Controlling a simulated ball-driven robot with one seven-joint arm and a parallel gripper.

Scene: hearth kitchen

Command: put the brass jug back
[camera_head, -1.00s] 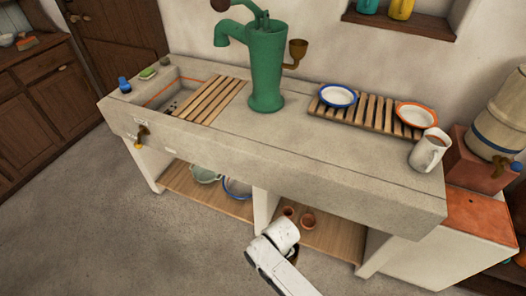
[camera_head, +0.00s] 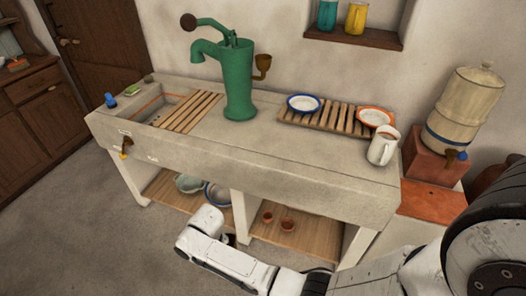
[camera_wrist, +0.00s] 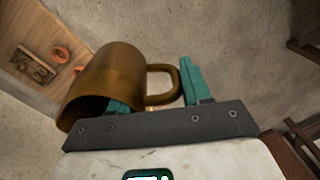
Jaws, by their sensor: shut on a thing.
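The brass jug (camera_wrist: 112,78) is in my gripper (camera_wrist: 153,82) in the wrist view. It lies tilted, its open mouth toward the lower left and its handle on the right. One teal fingertip is at the jug's mouth, the other beyond the handle; the exact contact is partly hidden. In the head view my white wrist (camera_head: 207,221) is low in front of the stone sink counter (camera_head: 265,158), and the jug and fingers are hidden there.
A white mug (camera_head: 381,152), a blue-rimmed plate (camera_head: 304,103) and an orange-rimmed plate (camera_head: 374,117) stand on the counter's right half. A green pump (camera_head: 238,85) rises behind. A wooden lower shelf (camera_head: 310,235) holds small pots. Floor at left is clear.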

